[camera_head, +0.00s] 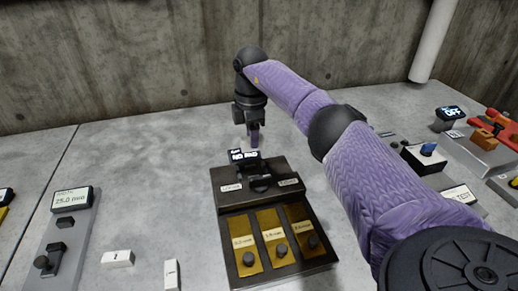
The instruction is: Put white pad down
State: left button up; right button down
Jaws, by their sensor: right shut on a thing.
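My right gripper (254,138) points down behind the display of a dark device, near the middle of the view. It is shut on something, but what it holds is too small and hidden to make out. Two small white blocks lie on the grey table at the lower left: one white block (117,258) lies sideways, the other white block (171,275) points toward me. Neither touches my gripper. I cannot tell which thing is the white pad. My left gripper is not in view.
The dark device (222,201) has a small display (243,156), a black knob and three brass plates with knobs. A grey unit with a readout (72,198) stands at left. More devices, including a blue-topped one (428,150), stand at right. The table's left middle is clear.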

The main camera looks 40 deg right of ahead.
aim_at(252, 174)
jog(key=f, duration=0.2)
jog(key=f+b, duration=0.1)
jog(key=f, duration=0.2)
jog(key=f+b, duration=0.1)
jog(key=f, duration=0.2)
jog(key=shift+a+f, duration=0.1)
jog(key=shift+a, duration=0.15)
jog(key=shift+c, duration=2)
grip_release()
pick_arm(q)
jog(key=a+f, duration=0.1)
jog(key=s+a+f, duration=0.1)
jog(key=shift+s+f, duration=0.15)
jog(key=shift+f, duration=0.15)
pick_arm(e)
notch_tip(252, 174, up, 12)
jog(key=p, duration=0.3)
jog(key=shift+f+p, duration=0.2)
jog(key=shift+p, duration=0.2)
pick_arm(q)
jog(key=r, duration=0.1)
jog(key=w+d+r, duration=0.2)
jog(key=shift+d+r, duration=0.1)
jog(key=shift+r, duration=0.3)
pick_arm(e)
jog(key=shift+r, duration=0.4)
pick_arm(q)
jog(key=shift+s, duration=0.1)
